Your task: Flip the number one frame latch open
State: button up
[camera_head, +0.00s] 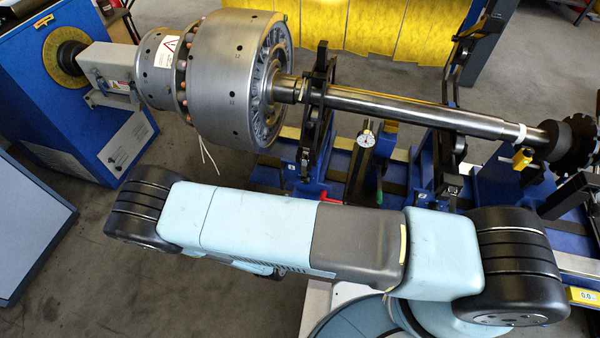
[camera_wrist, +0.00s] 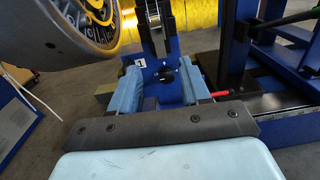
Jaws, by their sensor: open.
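The number one frame is a black bearing frame (camera_head: 316,125) around the shaft, beside the big rotor drum. In the wrist view its blue pedestal (camera_wrist: 168,92) carries a small label "1" (camera_wrist: 139,63) and a round black knob (camera_wrist: 167,75). The black frame part (camera_wrist: 153,15) rises above it. I cannot clearly make out the latch. A red-handled lever (camera_head: 328,199) sits low by this frame; it also shows right of my fingers in the wrist view (camera_wrist: 220,93). My gripper (camera_wrist: 160,68) is open and empty, its light blue fingers either side of the pedestal in view. My arm hides it in the head view.
The grey rotor drum (camera_head: 215,75) stands close left of the frame. The steel shaft (camera_head: 400,105) runs right to a second black frame (camera_head: 447,125). A dial gauge (camera_head: 366,140) stands between the frames. Open floor lies at the front left.

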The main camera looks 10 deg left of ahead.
aim_at(303, 170)
jog(key=shift+n+y, duration=0.3)
jog(key=w, duration=0.9)
jog(key=w+d, duration=0.1)
jog(key=w, duration=0.3)
jog(key=shift+w+f, duration=0.2)
jog(key=shift+f, duration=0.15)
jog(key=shift+c, duration=0.4)
grip_shut()
